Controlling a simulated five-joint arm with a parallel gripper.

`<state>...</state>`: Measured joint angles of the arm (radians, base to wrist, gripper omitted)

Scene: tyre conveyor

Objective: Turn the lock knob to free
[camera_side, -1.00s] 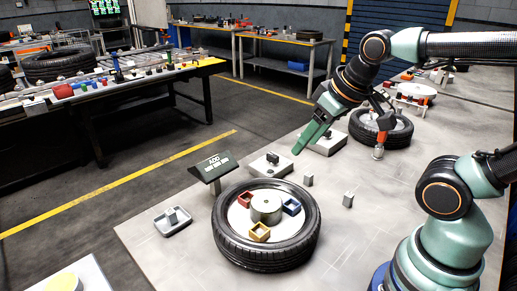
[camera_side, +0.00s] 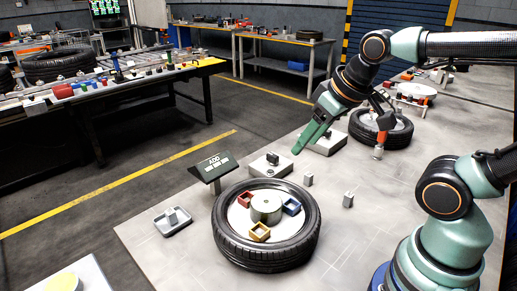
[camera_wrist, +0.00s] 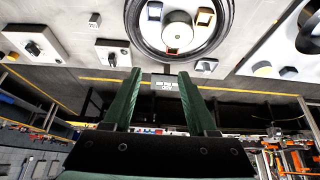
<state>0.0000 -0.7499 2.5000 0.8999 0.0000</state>
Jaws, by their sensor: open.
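Two grey boxes with dark knobs stand on the table. The near box (camera_side: 271,165) has an upright dark knob (camera_side: 273,158); the far box (camera_side: 325,142) is partly hidden behind my gripper. Both show in the wrist view, one box (camera_wrist: 113,53) left of my fingers and the other box (camera_wrist: 33,45) at the upper left. I cannot tell which knob is the lock knob, nor read any marks. My gripper (camera_side: 297,151) points down, above and between the boxes in the side view. In the wrist view my gripper (camera_wrist: 160,73) is open and empty.
A tyre (camera_side: 268,252) holding small coloured boxes and a round hub lies in front. Another tyre (camera_side: 381,131) lies farther back.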

